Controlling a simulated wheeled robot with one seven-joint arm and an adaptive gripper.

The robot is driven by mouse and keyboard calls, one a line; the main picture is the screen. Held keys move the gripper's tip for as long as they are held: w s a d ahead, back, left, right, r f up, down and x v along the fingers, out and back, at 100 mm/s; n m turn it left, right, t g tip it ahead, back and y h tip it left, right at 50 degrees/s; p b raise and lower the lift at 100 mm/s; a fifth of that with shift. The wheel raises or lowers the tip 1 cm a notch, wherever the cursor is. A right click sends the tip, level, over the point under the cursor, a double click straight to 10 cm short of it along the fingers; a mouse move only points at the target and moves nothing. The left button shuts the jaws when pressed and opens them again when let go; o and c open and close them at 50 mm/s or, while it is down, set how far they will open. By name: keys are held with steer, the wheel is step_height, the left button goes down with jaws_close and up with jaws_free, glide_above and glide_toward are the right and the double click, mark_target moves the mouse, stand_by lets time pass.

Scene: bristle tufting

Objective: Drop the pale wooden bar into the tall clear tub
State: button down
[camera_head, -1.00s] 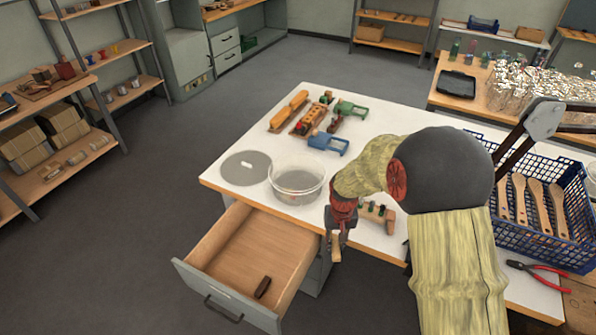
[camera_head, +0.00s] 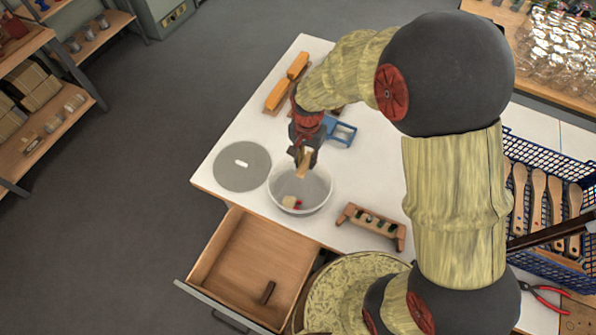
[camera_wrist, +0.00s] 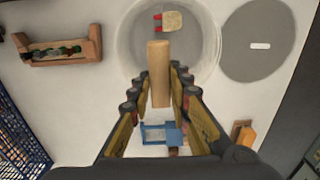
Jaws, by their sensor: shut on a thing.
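The pale wooden bar (camera_head: 303,165) is between the fingers of my gripper (camera_head: 305,152), pointing down over the tall clear tub (camera_head: 327,196). In the wrist view my gripper (camera_wrist: 158,92) is shut on the bar (camera_wrist: 158,62), whose far end overlaps the tub's opening. The tub (camera_wrist: 125,38) is open at the top and stands upright on the white table. Inside it lies a cream piece (camera_head: 289,202) with red parts.
A grey round lid (camera_head: 236,178) with a white handle lies left of the tub. A wooden rack (camera_head: 372,225) stands to its right. Below is an open drawer (camera_head: 235,270) with a dark brown block. Behind are a blue frame (camera_head: 343,133) and orange pieces. A blue basket (camera_head: 535,150) holds wooden spoons.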

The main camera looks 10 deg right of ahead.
step_height(320, 180, down, 6)
steer(key=b, duration=0.4)
steer(key=shift+s, duration=0.1)
steer(key=c, duration=1.6)
jaws_free()
step_height(320, 180, up, 12)
steer(key=shift+r, duration=0.1)
